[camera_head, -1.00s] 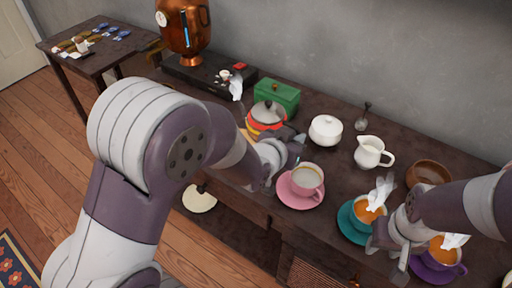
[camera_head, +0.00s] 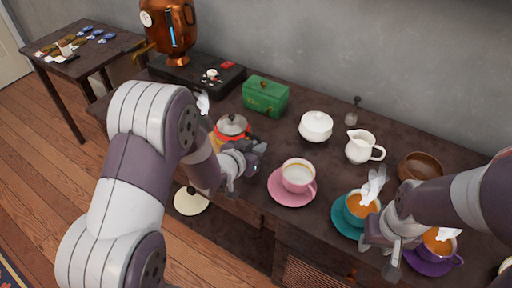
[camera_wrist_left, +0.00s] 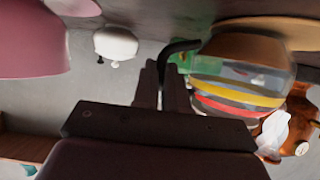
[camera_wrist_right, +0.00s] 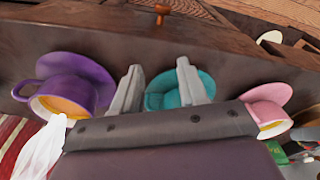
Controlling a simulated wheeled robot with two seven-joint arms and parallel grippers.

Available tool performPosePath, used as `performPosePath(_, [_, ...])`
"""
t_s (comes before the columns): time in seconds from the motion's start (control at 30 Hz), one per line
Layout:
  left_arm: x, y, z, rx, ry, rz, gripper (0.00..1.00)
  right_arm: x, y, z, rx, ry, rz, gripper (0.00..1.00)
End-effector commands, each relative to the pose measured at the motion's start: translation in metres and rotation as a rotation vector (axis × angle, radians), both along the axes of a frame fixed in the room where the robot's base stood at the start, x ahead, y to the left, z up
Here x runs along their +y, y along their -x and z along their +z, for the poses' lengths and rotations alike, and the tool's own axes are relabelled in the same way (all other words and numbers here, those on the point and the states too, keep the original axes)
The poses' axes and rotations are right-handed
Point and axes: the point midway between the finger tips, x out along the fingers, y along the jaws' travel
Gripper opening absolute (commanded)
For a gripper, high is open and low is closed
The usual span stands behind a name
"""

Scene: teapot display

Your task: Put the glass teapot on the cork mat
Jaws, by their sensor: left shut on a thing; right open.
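The glass teapot (camera_head: 232,126) has a grey lid and yellow and red bands. My left gripper (camera_head: 252,154) is beside it. In the left wrist view, the jaws (camera_wrist_left: 164,88) are shut on the black handle (camera_wrist_left: 180,48) of the teapot (camera_wrist_left: 240,75). A round tan surface, which looks like the cork mat (camera_wrist_left: 290,32), lies at the teapot's base there. I cannot tell whether they touch. In the head view the arm and teapot mostly hide the mat. My right gripper (camera_head: 378,248) is open and empty, near the teal cup (camera_head: 359,206).
A pink cup (camera_head: 298,174) on its saucer stands right of the left gripper. A green box (camera_head: 265,96) stands behind the teapot. A white sugar bowl (camera_head: 316,126), creamer (camera_head: 361,147) and wooden bowl (camera_head: 420,168) stand farther right. A purple cup (camera_head: 438,243) is near the right gripper.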

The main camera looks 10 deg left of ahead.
Motion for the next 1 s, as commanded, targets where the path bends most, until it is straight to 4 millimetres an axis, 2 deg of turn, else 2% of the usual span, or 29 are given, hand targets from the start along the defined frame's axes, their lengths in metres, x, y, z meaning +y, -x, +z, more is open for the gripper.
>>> performPosePath(0.03, [0.0,-0.001,-0.002,-0.004,0.0,-0.001,0.0,0.0,0.0,-0.003,0.0,0.0,0.0,0.43])
performPosePath(0.07, [0.0,0.0,-0.002,0.0,0.0,0.0,0.19,0.0,0.0,-0.002,0.0,0.0,0.0,0.43])
performPosePath(0.1, [0.0,0.0,-0.002,0.0,0.0,0.0,0.32,0.0,0.0,-0.001,0.0,0.0,0.0,0.43])
performPosePath(0.13, [0.0,0.0,-0.002,0.0,0.0,0.0,0.38,0.0,0.0,-0.001,0.0,0.0,0.0,0.43])
performPosePath(0.47, [0.0,0.0,0.003,0.0,0.0,0.0,0.38,0.0,0.0,0.003,0.0,0.0,0.0,0.43])
performPosePath(0.57, [0.004,0.009,0.007,0.0,0.0,0.001,0.38,0.0,0.0,0.004,0.0,0.0,0.0,0.43])
performPosePath(1.0, [0.034,0.092,0.047,0.0,0.0,0.003,0.38,0.0,0.0,0.02,0.0,0.0,0.0,0.43])
